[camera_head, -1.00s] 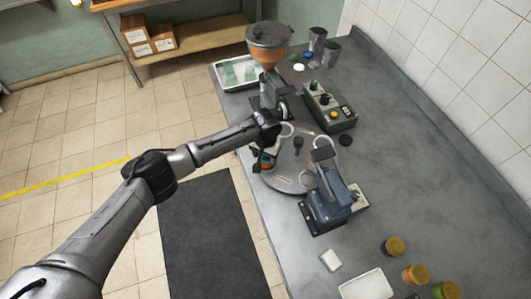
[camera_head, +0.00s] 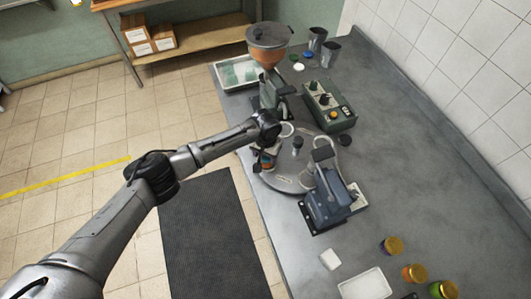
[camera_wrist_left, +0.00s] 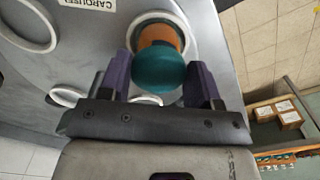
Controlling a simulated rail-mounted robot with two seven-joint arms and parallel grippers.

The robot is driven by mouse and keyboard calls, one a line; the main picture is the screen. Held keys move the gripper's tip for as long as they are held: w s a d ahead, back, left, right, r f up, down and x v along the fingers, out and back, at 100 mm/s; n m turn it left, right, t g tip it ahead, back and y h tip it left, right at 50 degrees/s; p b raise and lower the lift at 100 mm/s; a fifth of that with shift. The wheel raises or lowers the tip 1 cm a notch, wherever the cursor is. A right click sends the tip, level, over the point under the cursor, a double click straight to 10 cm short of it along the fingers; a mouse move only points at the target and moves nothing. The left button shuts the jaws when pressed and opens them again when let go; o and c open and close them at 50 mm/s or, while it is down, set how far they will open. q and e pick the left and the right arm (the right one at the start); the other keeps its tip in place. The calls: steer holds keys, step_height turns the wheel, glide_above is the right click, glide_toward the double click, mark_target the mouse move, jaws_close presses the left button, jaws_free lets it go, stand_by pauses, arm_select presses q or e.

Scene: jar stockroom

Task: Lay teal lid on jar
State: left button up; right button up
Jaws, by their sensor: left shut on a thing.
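The teal lid (camera_wrist_left: 160,70) is between the two fingers of my left gripper (camera_wrist_left: 162,66) in the left wrist view, and the gripper is shut on it. An orange jar (camera_wrist_left: 160,36) shows just beyond the lid, inside a pale ring on the grey carousel (camera_wrist_left: 93,50). The lid overlaps the jar in this view; whether they touch I cannot tell. In the head view my left gripper (camera_head: 265,159) is over the near-left edge of the carousel (camera_head: 284,184), and lid and jar are mostly hidden there. My right gripper is not in view.
A blue-grey machine (camera_head: 326,200) stands at the carousel's front right. A hopper machine (camera_head: 268,45) stands behind it and a green control box (camera_head: 330,108) at the back right. Several lidded jars and a white tray (camera_head: 366,285) are at the front; the right counter is clear.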

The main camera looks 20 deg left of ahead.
arm_select(q)
steer(key=o, duration=1)
steer(key=shift+c, duration=0.2)
steer(key=shift+o, duration=0.4)
steer(key=shift+o, duration=0.8)
steer(key=shift+r+p, duration=0.8)
steer(key=shift+p, duration=0.15)
steer(key=shift+r+p, duration=2.7)
steer(key=shift+p, duration=0.3)
